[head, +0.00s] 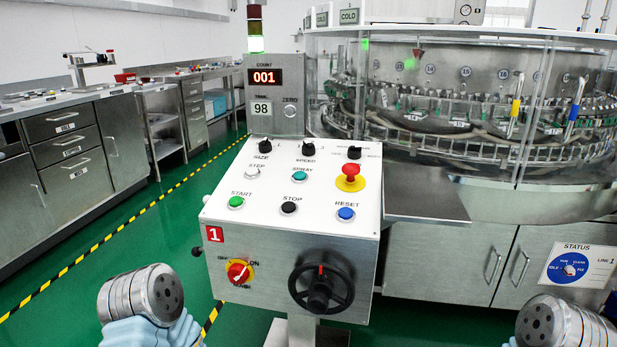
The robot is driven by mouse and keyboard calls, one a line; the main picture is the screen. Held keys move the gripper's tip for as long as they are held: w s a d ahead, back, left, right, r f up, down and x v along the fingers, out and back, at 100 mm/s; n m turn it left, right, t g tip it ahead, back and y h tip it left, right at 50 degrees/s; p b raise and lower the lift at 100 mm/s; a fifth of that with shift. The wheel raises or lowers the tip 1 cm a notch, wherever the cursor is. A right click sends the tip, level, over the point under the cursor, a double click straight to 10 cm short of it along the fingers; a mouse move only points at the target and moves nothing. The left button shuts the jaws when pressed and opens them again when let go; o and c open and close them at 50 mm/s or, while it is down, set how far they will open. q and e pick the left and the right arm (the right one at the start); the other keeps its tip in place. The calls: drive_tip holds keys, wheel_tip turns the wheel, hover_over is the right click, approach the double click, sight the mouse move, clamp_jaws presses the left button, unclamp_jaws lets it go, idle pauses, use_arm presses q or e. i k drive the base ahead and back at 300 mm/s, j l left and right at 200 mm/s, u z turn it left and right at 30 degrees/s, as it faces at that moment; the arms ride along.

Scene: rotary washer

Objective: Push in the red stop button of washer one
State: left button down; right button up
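The control panel (225,223) marked with a red "1" stands in the middle of the head view, with a sloping white top. The red mushroom-shaped button (350,172) sits on a yellow round base at the top's right side. Its red head stands raised above the base. A black button (289,208) labelled STOP lies lower, between the green START button (236,202) and the blue RESET button (346,214). Metal-ended parts of my two arms show at the bottom left and bottom right, apart from the panel. No gripper fingers can be seen.
The panel's front has a red rotary switch (239,272) and a black handwheel (320,287) sticking out. A counter box (276,95) reading 001 stands behind. The glass-guarded rotary washer (470,110) is at the right. Steel cabinets (70,165) line the left, beyond green floor.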

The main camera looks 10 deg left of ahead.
sight(351, 170)
drive_tip(key=j+u, duration=0.15)
drive_tip(key=j, duration=0.65)
drive_tip(key=i+j+u, duration=0.15)
drive_tip(key=j, duration=0.6)
drive_tip(key=k+j, duration=0.05)
